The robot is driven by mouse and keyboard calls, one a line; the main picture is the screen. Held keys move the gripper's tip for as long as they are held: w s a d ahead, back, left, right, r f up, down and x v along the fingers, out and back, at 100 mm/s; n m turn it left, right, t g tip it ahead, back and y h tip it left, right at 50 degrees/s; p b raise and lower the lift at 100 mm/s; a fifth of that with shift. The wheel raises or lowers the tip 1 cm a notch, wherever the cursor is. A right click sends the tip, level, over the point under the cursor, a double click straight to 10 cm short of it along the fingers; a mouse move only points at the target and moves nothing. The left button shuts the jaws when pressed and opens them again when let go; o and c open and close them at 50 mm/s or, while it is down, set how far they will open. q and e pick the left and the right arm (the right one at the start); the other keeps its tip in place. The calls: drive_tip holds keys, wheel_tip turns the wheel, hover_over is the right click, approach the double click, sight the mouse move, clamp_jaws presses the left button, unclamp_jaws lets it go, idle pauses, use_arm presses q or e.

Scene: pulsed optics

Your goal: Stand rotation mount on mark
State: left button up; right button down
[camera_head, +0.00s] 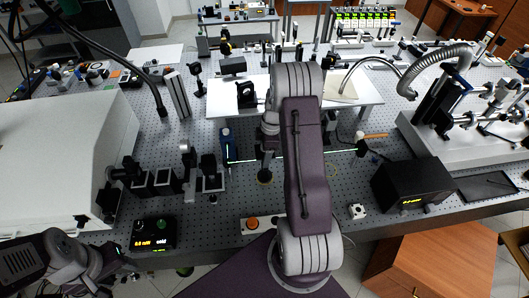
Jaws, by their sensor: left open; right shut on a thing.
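My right gripper (268,148) points down over the middle of the breadboard, partly hidden by my own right arm. It is shut on a dark upright piece, seemingly the rotation mount (265,168), whose round dark foot is at or just above the board. I cannot tell whether the foot touches. A thin yellowish edge shows around the foot; whether this is the mark is unclear. Another thin yellow curve (333,171) lies on the board to the right of my arm. My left gripper (108,272) is open and low at the bottom left, off the front edge of the table.
Black mounts on posts (155,182) stand left of the held piece. A blue post piece (226,145) and a bright green beam line (238,161) are close by. A black display box (412,187) stands right; a power meter (155,234) and orange-button box (262,224) sit at the front.

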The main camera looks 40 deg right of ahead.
drive_tip(key=shift+f+b, duration=0.3)
drive_tip(key=shift+b, duration=0.05)
idle(0.4)
drive_tip(key=shift+c, duration=0.7)
unclamp_jaws()
drive_tip(key=shift+r, duration=0.25)
drive_tip(key=r, duration=0.2)
drive_tip(key=r+b, duration=0.1)
drive_tip(key=r, duration=0.2)
drive_tip(key=d+r+b, duration=0.1)
drive_tip(key=r, duration=0.1)
drive_tip(key=shift+s+r, duration=0.35)
drive_tip(key=shift+r, duration=0.45)
drive_tip(key=shift+d, duration=0.1)
